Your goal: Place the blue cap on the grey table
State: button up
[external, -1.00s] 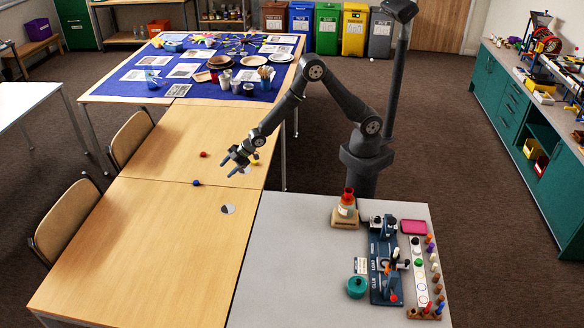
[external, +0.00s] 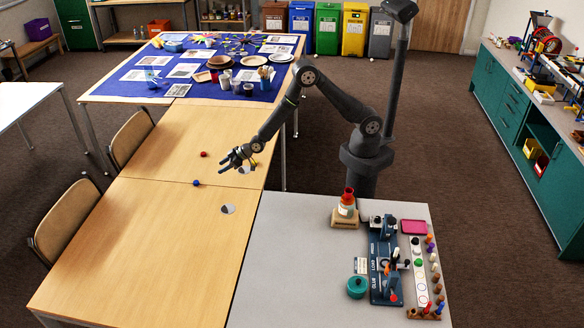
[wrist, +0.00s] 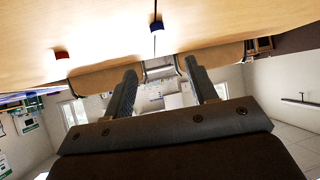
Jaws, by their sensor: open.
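The blue cap (external: 196,183) lies on the wooden table (external: 120,255), near the seam between its two tops. In the wrist view the blue cap (wrist: 157,27) shows at the top, a little above and between the fingers. My gripper (external: 222,165) is open and empty above the wooden table, to the upper right of the blue cap and apart from it. Its two fingers (wrist: 158,82) also show in the wrist view with nothing between them. The grey table (external: 270,260) stands at the lower right, with a clear left part.
A red cap (external: 203,154) lies beyond the blue one. A yellow object is partly hidden behind my gripper. The grey table's right side holds a bottle on a stand (external: 346,205), a blue fixture (external: 382,255), a teal round container (external: 356,287) and a peg board (external: 418,275).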

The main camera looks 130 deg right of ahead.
send_near(196, 182)
jog(key=x, duration=0.2)
jog(key=shift+w+f, duration=0.3)
jog(key=shift+f, duration=0.1)
jog(key=shift+d+x, duration=0.2)
jog(key=shift+x, duration=2.45)
jog(key=shift+r, duration=0.15)
jog(key=c, duration=1.1)
grip_shut()
jog(key=shift+s+r, duration=0.1)
jog(key=shift+r, duration=2.05)
jog(key=s+d+r, duration=0.6)
jog(key=s, duration=0.4)
jog(key=shift+r, duration=0.35)
